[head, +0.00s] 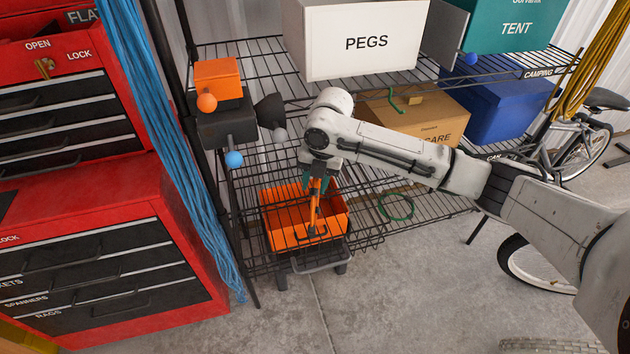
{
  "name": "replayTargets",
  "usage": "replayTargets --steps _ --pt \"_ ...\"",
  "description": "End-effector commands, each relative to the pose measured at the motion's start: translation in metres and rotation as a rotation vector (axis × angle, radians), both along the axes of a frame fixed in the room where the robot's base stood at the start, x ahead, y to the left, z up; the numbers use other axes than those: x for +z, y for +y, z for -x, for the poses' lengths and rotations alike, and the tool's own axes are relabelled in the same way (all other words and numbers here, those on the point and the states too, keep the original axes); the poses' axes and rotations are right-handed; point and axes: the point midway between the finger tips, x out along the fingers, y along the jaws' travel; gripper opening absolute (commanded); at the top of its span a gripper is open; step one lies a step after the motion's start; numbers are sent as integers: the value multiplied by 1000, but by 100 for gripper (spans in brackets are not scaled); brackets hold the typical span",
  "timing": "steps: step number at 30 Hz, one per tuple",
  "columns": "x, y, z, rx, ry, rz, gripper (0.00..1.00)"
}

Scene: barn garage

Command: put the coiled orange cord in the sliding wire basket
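My gripper (317,188) points down over the lower part of the wire shelving. It appears shut on a narrow orange piece, likely the coiled orange cord (315,207) seen edge-on, which hangs down in front of an orange bin (282,232). Its loops are hard to make out. Black wire mesh around and beside the bin appears to be the sliding wire basket (370,232), low on the shelving. I cannot tell whether the cord is inside the mesh or above it, or whether it touches the bin.
A dark wheeled base (318,262) shows below the bin. A red tool chest (100,240) and hanging blue rope (165,130) stand at left. A green hose coil (396,208) lies right of the basket. Cardboard (425,118) and blue boxes (495,103) sit on the shelf; a bicycle (575,140) is behind.

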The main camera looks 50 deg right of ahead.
Motion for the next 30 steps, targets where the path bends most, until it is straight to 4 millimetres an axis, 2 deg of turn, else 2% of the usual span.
replayTargets --steps 1,5,11,16,30 --pt "0 0 0 0 0 0 41" --pt "0 0 0 0 0 0 52" --pt "1 0 0 0 0 0 52" --pt "10 -1 0 0 -3 1 52" --pt "97 -8 12 2 -3 1 52"
